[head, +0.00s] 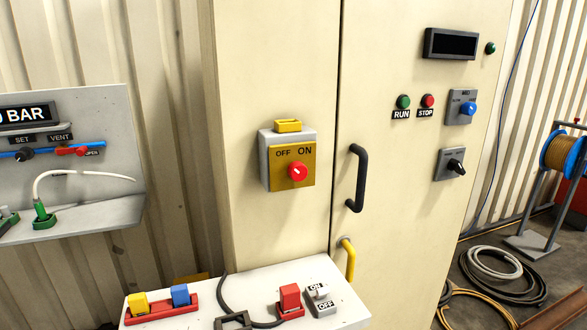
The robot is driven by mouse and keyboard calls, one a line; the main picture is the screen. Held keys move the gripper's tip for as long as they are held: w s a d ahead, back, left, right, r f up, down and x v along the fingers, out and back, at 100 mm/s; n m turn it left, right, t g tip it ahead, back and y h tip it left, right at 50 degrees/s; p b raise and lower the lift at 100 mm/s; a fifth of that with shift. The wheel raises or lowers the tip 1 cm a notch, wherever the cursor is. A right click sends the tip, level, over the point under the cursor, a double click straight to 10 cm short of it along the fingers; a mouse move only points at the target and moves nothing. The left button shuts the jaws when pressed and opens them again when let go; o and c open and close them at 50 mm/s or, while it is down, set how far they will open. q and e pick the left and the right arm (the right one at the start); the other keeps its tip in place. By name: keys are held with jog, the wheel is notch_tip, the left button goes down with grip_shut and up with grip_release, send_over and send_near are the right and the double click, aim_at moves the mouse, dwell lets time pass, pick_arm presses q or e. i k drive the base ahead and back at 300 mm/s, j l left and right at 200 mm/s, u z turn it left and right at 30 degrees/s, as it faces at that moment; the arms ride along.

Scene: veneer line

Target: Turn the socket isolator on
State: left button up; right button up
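A small grey switch box (321,301) stands on the white bench top, right beside a red socket block (290,299). It has an ON label at its upper end and an OFF label at its lower end. Its light-coloured lever is too small to tell which way it is set. A larger rotary isolator (292,165) is on the cream cabinet above, with a yellow plate marked OFF and ON and a red knob with a small white mark. The knob's exact setting is unclear. Neither of my grippers is in view.
The white bench top (345,306) holds a red tray (163,310) with a yellow and a blue block, and a black cable (226,297). A black door handle (357,178) and yellow handle (349,260) stick out of the cabinet. Coiled hoses (492,263) lie on the floor.

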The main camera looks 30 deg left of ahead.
aim_at(298, 171)
jog(key=i+l, duration=0.3)
jog(key=i, duration=0.2)
jog(key=i+l, duration=0.3)
jog(key=i, duration=0.2)
jog(key=i+l+u, duration=0.1)
jog(key=u, duration=1.4)
jog(key=i+l, duration=0.05)
